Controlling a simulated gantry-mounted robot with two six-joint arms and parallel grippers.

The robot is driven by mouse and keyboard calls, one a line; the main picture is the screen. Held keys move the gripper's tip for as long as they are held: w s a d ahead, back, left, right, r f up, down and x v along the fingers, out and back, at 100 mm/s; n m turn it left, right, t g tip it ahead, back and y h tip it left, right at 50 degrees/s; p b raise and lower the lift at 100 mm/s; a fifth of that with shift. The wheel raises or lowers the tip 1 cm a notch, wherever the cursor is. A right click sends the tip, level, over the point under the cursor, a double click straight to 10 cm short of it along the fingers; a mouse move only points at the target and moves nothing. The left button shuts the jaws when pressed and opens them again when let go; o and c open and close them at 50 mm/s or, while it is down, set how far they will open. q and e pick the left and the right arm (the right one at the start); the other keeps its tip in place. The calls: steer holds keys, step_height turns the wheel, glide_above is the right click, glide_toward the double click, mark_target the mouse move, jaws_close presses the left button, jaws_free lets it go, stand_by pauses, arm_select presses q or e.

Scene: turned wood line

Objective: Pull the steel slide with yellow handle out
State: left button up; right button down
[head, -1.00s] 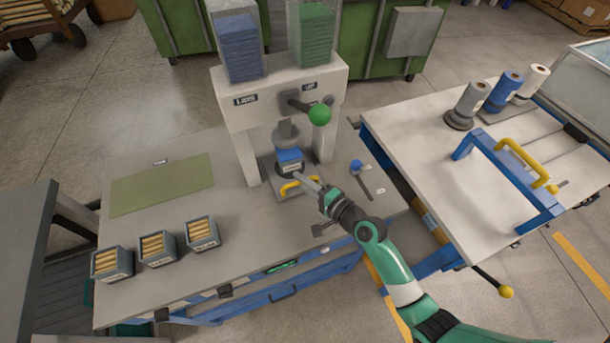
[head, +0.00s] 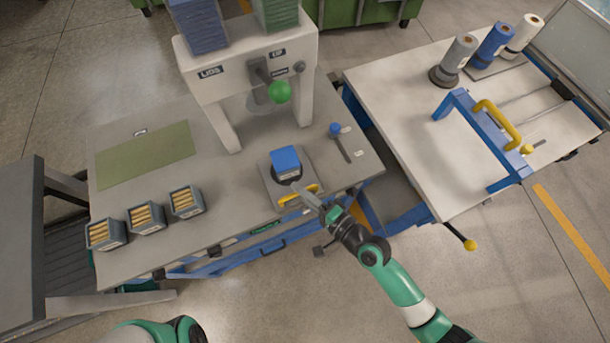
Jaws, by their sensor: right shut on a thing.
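The steel slide (head: 308,175) lies on the grey bench in front of the press, clear of its two posts and close to the front edge. A blue-topped box (head: 286,160) sits in a dark round holder on it. The yellow handle (head: 290,200) is on the slide's front side. My right gripper (head: 309,197) is shut on the right part of the handle, and its fingers partly hide it. Only part of my left arm shows at the bottom edge; its gripper is out of view.
The white press (head: 240,70) with a green-knobbed lever (head: 279,92) stands behind the slide. A blue-knobbed lever (head: 336,130) is on the bench to the right. Several small crates stand at the front left. A white table (head: 400,85) is at the right.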

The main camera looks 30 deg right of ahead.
steer(key=shift+r, duration=0.15)
steer(key=c, duration=0.8)
jaws_free()
steer(key=shift+s, duration=0.15)
steer(key=shift+c, duration=0.2)
steer(key=b+v, duration=0.2)
steer(key=v, duration=0.9)
steer(key=shift+s, duration=0.3)
